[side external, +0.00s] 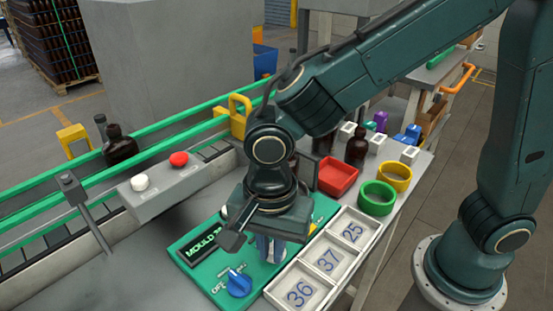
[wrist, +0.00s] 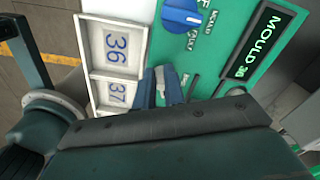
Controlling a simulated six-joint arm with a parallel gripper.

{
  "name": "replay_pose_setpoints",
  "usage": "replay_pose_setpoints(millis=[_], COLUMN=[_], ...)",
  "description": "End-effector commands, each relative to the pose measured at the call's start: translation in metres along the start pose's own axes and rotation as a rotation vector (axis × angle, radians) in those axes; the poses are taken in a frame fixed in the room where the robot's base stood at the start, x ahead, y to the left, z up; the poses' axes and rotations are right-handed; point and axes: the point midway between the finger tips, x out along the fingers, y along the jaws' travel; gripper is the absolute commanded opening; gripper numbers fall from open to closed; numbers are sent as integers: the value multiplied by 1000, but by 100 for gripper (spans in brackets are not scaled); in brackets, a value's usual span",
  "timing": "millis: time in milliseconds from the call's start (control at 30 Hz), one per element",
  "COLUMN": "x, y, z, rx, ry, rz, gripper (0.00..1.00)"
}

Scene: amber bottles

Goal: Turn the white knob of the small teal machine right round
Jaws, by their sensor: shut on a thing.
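The small teal machine (side external: 204,274) is a flat panel with a dark MOULD 36 display (side external: 207,244) and a blue knob (side external: 238,284) by the word OFF. The panel also shows in the wrist view (wrist: 222,62). My gripper (side external: 268,249) points down over the panel, behind the blue knob and beside the number tray. Its fingers are shut on a small pale piece, the white knob (wrist: 172,87), seen between them in the wrist view. The knob is mostly hidden by the fingers, and how far it is turned cannot be told.
A white tray (side external: 318,274) with numbers 36, 37 and 25 lies close beside the panel. A green ring (side external: 377,198), a yellow ring (side external: 395,177) and a red tray (side external: 338,178) stand behind. A grey box (side external: 168,190) with red and white buttons is to the left.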

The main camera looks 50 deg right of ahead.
Motion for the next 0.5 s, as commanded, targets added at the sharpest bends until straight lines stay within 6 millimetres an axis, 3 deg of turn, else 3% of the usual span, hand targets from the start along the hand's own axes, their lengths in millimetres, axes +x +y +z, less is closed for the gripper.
replay_pose_setpoints(millis=[367, 400, 500], x=[-1, -1, -1], y=[-1, -2, -1], z=[0, 0, 0], rx=[9, 9, 8], ry=[0, 0, 0], rz=[-5, -5, -4], gripper=[0, 17, 33])
